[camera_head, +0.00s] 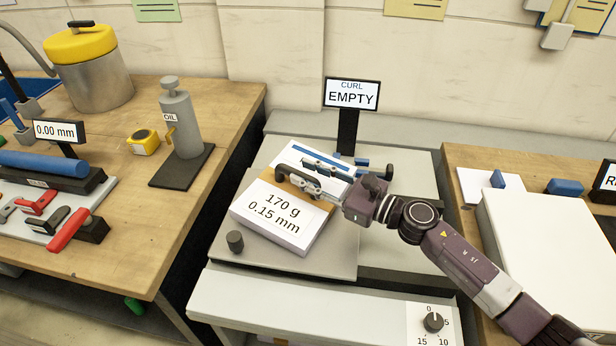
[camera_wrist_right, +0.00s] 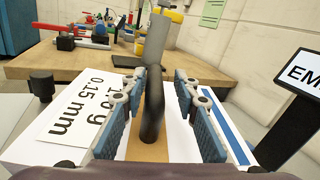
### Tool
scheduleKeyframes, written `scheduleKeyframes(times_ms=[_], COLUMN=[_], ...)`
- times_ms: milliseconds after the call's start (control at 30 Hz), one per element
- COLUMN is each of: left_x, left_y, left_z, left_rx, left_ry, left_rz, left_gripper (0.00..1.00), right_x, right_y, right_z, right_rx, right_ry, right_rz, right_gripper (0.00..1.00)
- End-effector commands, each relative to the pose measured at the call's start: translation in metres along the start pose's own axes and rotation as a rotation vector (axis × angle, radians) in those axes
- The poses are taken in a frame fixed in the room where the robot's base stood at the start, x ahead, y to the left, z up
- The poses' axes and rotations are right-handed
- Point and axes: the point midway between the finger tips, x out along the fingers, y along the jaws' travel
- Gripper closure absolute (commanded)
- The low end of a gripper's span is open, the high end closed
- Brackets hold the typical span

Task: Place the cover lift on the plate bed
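The cover lift (camera_head: 280,212) is a flat white block labelled "170 g 0.15 mm", with a brown band and a black arched handle on top. It lies at an angle over the grey plate bed (camera_head: 300,263); I cannot tell whether it rests flat on it. My right gripper (camera_head: 316,178) is at the handle, coming in from the right. In the right wrist view, the handle (camera_wrist_right: 152,110) stands between the two blue finger pads, with a gap on each side, so the gripper is open around it. My left gripper is not in view.
A "CURL EMPTY" sign (camera_head: 350,96) stands behind the plate. A small knob (camera_head: 235,241) sits at its front left. The left bench holds an oil can (camera_head: 181,122), a yellow-lidded pot (camera_head: 91,70) and tools. A white block (camera_head: 550,245) lies on the right bench.

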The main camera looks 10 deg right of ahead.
Motion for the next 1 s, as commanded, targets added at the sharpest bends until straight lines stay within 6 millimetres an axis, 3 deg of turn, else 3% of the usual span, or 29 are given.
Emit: scheduleKeyframes(times_ms=[467, 1000], left_x=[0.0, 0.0], left_y=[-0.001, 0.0], left_z=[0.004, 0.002], left_rx=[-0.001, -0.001], left_ry=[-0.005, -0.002], left_rz=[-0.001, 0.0], left_gripper=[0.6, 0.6], right_x=[-0.009, -0.102], right_y=[0.001, 0.002], right_z=[-0.005, -0.004], right_rx=[0.002, 0.004], right_ry=[0.007, 0.007], right_rz=[0.001, 0.0], right_gripper=[0.63, 0.63])
